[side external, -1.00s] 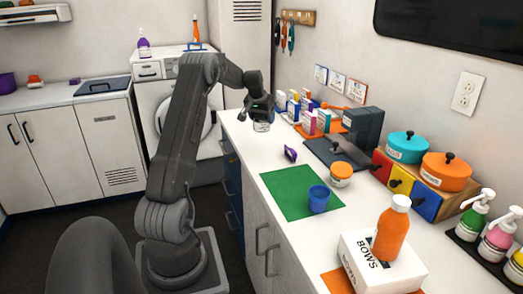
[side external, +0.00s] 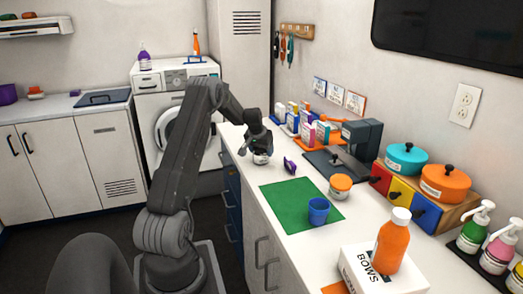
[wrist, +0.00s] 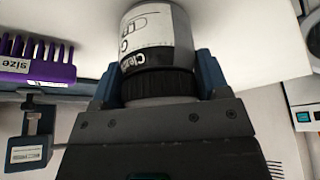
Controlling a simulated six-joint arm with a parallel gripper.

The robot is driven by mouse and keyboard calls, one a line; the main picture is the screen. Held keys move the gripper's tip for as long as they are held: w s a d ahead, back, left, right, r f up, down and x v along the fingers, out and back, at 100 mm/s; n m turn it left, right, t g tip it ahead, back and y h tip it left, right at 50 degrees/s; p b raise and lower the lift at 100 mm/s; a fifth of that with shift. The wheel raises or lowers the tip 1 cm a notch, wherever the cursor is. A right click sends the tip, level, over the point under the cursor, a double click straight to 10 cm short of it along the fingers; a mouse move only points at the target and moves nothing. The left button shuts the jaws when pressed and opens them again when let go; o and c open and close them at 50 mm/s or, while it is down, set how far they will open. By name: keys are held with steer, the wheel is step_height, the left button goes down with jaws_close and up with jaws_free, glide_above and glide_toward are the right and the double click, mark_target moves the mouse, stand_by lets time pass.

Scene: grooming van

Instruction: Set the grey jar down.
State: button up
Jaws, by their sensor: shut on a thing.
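The grey jar (wrist: 150,42) has a white label with black print and a dark ribbed lid. In the wrist view it is upside down in the picture, between the blue fingers of my gripper (wrist: 155,84), which are shut on it near the lid. In the side view my gripper (side external: 261,151) points down, with the jar (side external: 261,159) below it, at or just above the white counter near its left edge. I cannot tell if the jar's base touches the counter.
A purple comb (side external: 289,166) stands close to the right of the jar; it also shows in the wrist view (wrist: 36,60). Colourful boxes (side external: 307,127) stand behind.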

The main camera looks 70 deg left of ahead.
steer(key=o, duration=1)
steer(key=shift+f, duration=0.1)
